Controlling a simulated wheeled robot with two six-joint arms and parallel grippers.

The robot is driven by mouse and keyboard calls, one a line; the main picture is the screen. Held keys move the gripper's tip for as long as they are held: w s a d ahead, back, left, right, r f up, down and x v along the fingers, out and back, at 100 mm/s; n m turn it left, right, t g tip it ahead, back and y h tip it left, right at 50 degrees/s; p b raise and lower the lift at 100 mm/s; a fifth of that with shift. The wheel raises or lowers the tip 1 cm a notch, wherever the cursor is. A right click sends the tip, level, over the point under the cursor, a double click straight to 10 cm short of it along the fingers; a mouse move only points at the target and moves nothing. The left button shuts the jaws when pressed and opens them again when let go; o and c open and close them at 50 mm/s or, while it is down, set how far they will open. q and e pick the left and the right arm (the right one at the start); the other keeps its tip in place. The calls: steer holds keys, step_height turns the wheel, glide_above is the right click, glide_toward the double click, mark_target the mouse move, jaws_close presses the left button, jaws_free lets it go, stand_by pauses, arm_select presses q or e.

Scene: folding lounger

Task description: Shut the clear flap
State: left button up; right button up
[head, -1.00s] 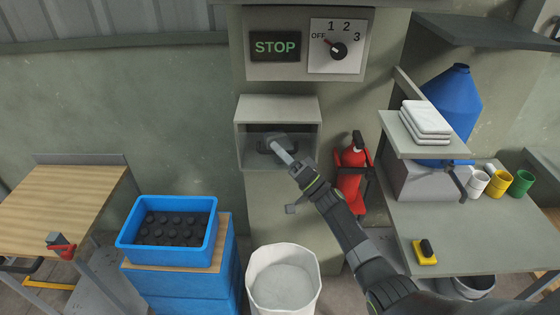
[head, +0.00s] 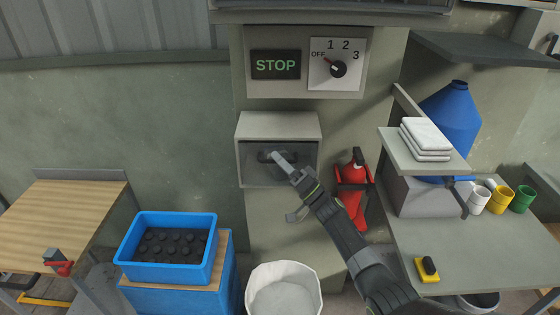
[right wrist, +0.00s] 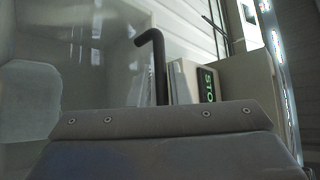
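The clear flap (head: 300,172) is a see-through panel over the front of a grey wall box (head: 280,125) in the middle of the head view. It looks close to the box front; whether any gap is left I cannot tell. A dark handle shape (head: 264,156) shows at the flap. My left gripper is not in view.
A STOP display (head: 275,64) and a rotary dial (head: 338,68) are above the box. A red extinguisher (head: 353,188) hangs close on the right. A white bin (head: 284,291) stands below, a blue crate (head: 166,250) lower left, and a shelf bench (head: 470,245) right.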

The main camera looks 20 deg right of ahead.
steer(key=b+v, duration=0.5)
steer(key=v, duration=1.2)
steer(key=shift+s+d+f, duration=0.15)
